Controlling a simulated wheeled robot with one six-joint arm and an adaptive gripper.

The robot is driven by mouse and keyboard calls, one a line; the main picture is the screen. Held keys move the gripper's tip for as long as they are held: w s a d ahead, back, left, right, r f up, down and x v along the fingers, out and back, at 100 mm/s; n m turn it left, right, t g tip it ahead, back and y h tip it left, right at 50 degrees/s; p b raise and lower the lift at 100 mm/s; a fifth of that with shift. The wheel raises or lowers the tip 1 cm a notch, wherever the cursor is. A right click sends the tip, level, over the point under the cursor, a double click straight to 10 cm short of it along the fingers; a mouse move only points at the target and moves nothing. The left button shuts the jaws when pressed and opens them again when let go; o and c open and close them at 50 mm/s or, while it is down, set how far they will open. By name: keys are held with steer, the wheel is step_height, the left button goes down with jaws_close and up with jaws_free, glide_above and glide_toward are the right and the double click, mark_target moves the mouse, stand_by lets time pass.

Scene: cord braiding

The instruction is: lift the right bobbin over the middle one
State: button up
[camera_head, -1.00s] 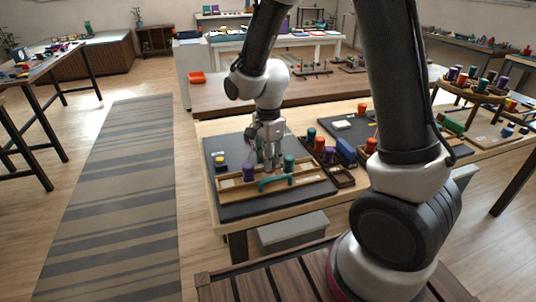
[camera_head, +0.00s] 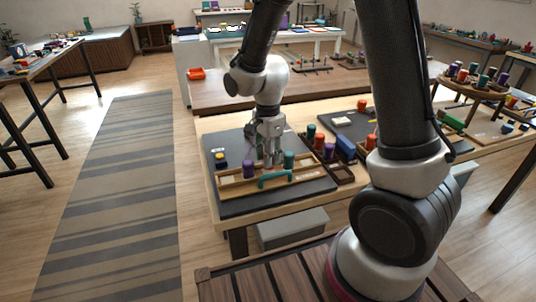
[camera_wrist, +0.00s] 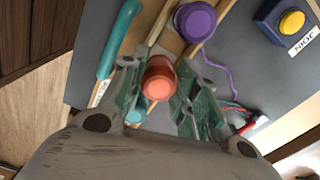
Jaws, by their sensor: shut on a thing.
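The wooden bobbin rack (camera_head: 228,190) lies on a dark mat, with a teal handle (camera_head: 275,179) along its front. A purple bobbin (camera_head: 248,168) stands at its left and a teal bobbin (camera_head: 289,159) at its right. My gripper (camera_head: 269,160) is down between them. In the wrist view my gripper (camera_wrist: 160,95) is shut on an orange-red bobbin (camera_wrist: 158,84), its jaws on either side. The purple bobbin (camera_wrist: 195,22) stands apart beyond it. The teal bobbin (camera_wrist: 135,114) is partly hidden beside a finger. The orange-red bobbin's base is hidden.
A blue block with a yellow button (camera_head: 220,160) sits at the mat's back left; it also shows in the wrist view (camera_wrist: 290,22). Thin coloured cords (camera_wrist: 230,82) lie right of my gripper. Wooden trays with spare bobbins (camera_head: 328,151) stand to the right.

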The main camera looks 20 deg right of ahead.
steer(key=shift+f, duration=0.8)
stand_by(0.4)
steer(key=o, duration=1.1)
